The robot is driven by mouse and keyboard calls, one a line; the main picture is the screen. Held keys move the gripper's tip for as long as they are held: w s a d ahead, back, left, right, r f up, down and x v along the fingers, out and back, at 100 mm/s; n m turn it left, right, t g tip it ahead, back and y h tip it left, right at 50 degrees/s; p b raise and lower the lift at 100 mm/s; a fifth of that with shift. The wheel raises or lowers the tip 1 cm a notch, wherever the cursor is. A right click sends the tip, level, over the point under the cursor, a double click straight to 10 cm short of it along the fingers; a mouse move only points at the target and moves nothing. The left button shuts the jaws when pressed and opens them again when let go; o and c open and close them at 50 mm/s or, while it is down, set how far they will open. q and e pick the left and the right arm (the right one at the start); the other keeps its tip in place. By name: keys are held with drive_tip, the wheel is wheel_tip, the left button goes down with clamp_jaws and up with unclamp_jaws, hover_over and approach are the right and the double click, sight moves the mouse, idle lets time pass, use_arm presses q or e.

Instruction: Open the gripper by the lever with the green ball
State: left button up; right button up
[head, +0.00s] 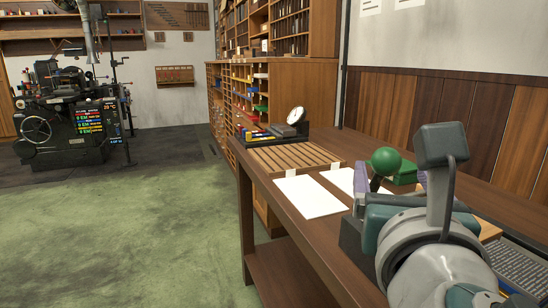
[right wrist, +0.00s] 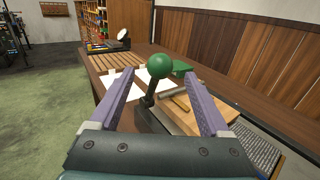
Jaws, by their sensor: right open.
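The green ball (head: 386,160) sits on top of a dark lever (head: 376,184) above the workbench. In the right wrist view, the ball (right wrist: 163,66) and the lever (right wrist: 149,93) stand between my gripper's two purple fingers as seen, and the lever leans slightly. The lever rises from a dark device (right wrist: 150,119) that is partly hidden by my gripper. My right gripper (right wrist: 157,79) is open, with a gap on both sides of the ball; contact is not visible. In the head view, my right arm covers much of the gripper (head: 391,176). My left gripper is out of view.
The workbench (head: 325,233) carries white sheets (head: 309,196), a slatted wooden rack (head: 292,157), a green box (head: 404,172) and a dial gauge (head: 296,115). The green floor on the left is clear.

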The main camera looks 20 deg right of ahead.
sight(388, 164)
drive_tip(key=x, duration=0.6)
drive_tip(key=shift+w+d, duration=0.15)
drive_tip(key=shift+w, duration=0.1)
drive_tip(key=shift+c, duration=0.4)
clamp_jaws()
